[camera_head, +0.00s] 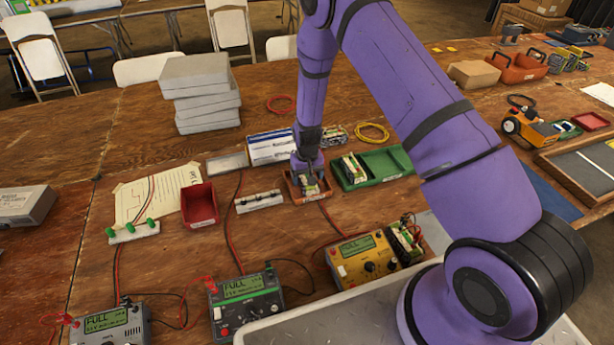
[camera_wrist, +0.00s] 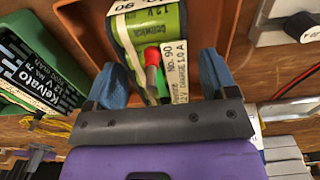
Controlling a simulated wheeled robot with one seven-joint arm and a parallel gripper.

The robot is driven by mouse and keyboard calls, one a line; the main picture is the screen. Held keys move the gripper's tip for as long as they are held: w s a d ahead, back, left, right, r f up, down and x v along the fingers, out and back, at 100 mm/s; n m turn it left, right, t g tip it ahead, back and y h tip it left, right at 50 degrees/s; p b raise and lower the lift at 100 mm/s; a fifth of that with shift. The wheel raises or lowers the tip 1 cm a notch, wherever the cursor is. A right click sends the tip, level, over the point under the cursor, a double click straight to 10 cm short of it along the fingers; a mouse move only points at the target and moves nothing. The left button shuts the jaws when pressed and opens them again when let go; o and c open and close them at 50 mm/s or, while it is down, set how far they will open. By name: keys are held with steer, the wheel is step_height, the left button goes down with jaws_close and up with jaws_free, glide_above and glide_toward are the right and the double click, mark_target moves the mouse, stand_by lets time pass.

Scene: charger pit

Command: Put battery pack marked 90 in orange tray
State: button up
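The battery pack marked 90 (camera_wrist: 148,30) is green and cream, with a red and a green cap on its face, in the wrist view. It sits inside the orange tray (camera_wrist: 228,28), whose walls show on both sides of it. In the head view the pack (camera_head: 309,184) shows in the small orange tray (camera_head: 318,197), partly hidden by my gripper. My gripper (camera_wrist: 162,68) is right over the pack, its blue fingers apart on either side. A gap shows between pack and right finger; the left finger partly overlaps the pack's edge.
A green tray (camera_head: 385,166) holding another pack (camera_head: 352,168) stands close on the right. A red tray (camera_head: 200,205) and a white terminal strip (camera_head: 259,201) lie left. Chargers with loose cables (camera_head: 245,298) stand in front; a white-blue box (camera_head: 270,147) stands behind.

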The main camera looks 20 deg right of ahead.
step_height(320, 180, up, 12)
steer(key=shift+r, duration=0.2)
stand_by(0.4)
steer(key=s+d+r+t, duration=0.1)
steer(key=s+r, duration=0.3)
steer(key=r, duration=0.6)
steer(key=s+d+r+t, duration=0.1)
steer(key=s+r, duration=0.3)
steer(key=r, duration=0.5)
steer(key=s+d+r, duration=0.2)
steer(key=s+r, duration=0.1)
steer(key=r, duration=0.7)
steer(key=s+d+r+t, duration=0.1)
steer(key=s+r, duration=0.4)
steer(key=s, duration=0.7)
steer(key=s+d+r+t, duration=0.2)
steer(key=s+r, duration=0.4)
steer(key=s, duration=0.7)
steer(key=shift+r, duration=0.1)
